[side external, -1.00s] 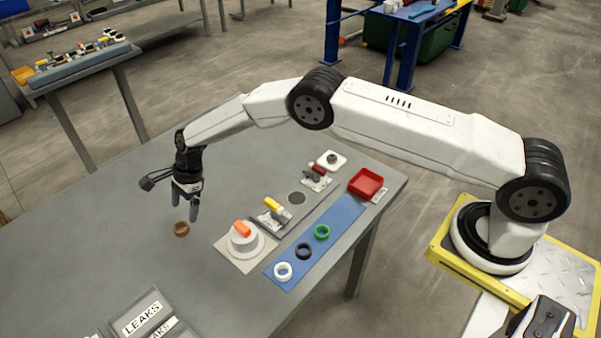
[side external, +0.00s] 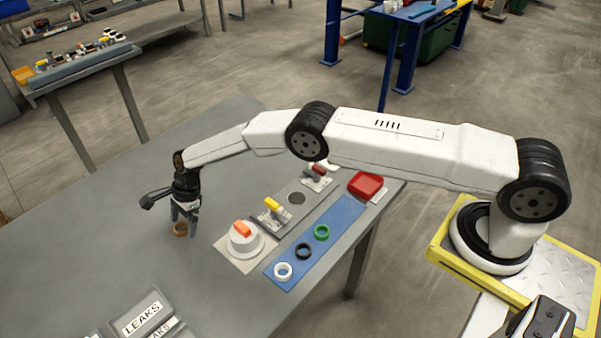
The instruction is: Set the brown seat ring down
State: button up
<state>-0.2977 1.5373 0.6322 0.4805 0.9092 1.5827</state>
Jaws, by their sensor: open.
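The brown seat ring (side external: 180,229) lies on the grey table in the side external view, left of the white round fixture. My gripper (side external: 183,231) is lowered over it, pointing down, with its fingers open. The fingertips are at about the ring's height, and the ring shows between them. Whether either finger touches the ring I cannot tell.
A blue mat (side external: 339,220) holds white, black and green rings. LEAKS bins (side external: 146,316) sit in front. The table left of the ring is clear.

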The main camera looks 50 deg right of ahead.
dwell(0.4)
grip_shut()
jog(key=shift+r, duration=0.1)
jog(key=shift+r, duration=1.5)
jog(key=shift+s+d+r, duration=0.3)
jog(key=shift+s+r, duration=0.45)
jog(key=shift+r, duration=0.2)
jog(key=s+d+r, duration=0.4)
jog(key=s+r, duration=0.4)
jog(key=s, duration=0.3)
jog(key=shift+s, duration=0.3)
